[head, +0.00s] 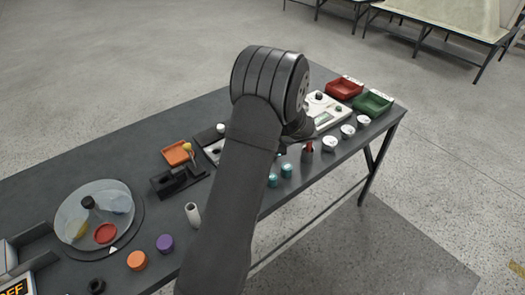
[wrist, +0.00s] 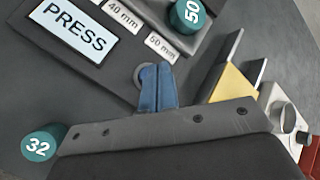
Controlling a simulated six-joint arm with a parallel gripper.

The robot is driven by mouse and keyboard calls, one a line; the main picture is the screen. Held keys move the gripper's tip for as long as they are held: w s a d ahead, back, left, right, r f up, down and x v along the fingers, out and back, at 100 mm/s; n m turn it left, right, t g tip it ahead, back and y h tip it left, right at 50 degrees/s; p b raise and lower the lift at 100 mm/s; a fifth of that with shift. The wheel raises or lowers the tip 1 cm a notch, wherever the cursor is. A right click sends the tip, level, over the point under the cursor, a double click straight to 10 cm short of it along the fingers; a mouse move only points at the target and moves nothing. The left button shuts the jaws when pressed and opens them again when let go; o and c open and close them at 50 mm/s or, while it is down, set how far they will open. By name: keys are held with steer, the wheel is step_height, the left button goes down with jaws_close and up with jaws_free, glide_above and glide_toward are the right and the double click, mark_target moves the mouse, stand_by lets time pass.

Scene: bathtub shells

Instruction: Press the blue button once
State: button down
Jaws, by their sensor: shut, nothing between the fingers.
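My gripper (wrist: 157,70) is shut and empty in the wrist view, its two blue fingers side by side. The fingertips are over or just in front of a dark panel (wrist: 85,72) with a sign reading PRESS (wrist: 72,27) and labels for 40 mm and 50 mm. A grey round edge shows just left of the fingertips; I cannot tell what it is. I cannot make out a blue button in either view. In the head view my arm covers the middle of the table, and the fingers cannot be made out there.
Teal cylinders marked 50 (wrist: 187,15) and 32 (wrist: 40,144) stand near the panel. A yellow block (wrist: 232,84) lies to the right. The dark table (head: 130,135) also holds a red tray (head: 344,88), a green tray (head: 373,103) and a round glassy dish (head: 75,205).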

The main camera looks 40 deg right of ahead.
steer(key=shift+f, duration=0.1)
stand_by(0.6)
steer(key=shift+f, duration=0.35)
steer(key=shift+f, duration=0.4)
stand_by(0.6)
steer(key=shift+r, duration=0.85)
steer(key=shift+r, duration=2.5)
steer(key=shift+f, duration=0.1)
